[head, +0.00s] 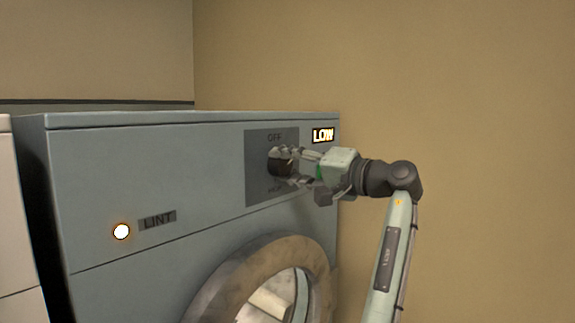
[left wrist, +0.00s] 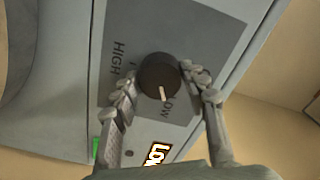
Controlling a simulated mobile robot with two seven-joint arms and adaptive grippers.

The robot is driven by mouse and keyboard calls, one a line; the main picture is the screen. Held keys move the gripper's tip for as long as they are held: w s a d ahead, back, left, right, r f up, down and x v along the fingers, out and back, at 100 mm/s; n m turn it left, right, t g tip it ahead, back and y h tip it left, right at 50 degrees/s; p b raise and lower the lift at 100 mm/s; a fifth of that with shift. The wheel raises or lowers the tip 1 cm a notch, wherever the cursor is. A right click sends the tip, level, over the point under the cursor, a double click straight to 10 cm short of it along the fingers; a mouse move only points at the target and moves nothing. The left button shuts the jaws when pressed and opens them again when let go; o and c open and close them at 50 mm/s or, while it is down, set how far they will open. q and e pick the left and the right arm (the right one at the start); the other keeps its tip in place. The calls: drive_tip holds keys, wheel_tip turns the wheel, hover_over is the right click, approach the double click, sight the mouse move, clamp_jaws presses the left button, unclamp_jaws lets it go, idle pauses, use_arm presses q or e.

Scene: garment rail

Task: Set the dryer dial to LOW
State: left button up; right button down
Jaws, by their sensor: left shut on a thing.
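The dark round dial (head: 283,163) sits on a grey panel (head: 258,190) at the upper right of the dryer front. Printed OFF shows above it and a partly hidden word below it. My left gripper (head: 291,165) is shut on the dial, its fingers on either side. In the left wrist view, the dial (left wrist: 158,77) lies between the fingertips. Its white pointer line aims down the picture, toward the side with the lit LOW sign (left wrist: 155,153). A printed LOW is partly hidden by the right finger; HIGH is at the left. My right gripper is not in view.
The LOW sign (head: 322,135) is lit on the dryer (head: 150,180), near its right edge. A glowing round lamp (head: 121,231) sits beside the LINT label (head: 158,220). The round door (head: 225,290) is below the panel. A bare wall (head: 470,100) stands behind.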

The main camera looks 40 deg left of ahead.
use_arm(q)
drive_tip(key=o, duration=1.2)
drive_tip(key=d, duration=0.8)
drive_tip(key=s+d, duration=0.1)
drive_tip(key=d, duration=0.3)
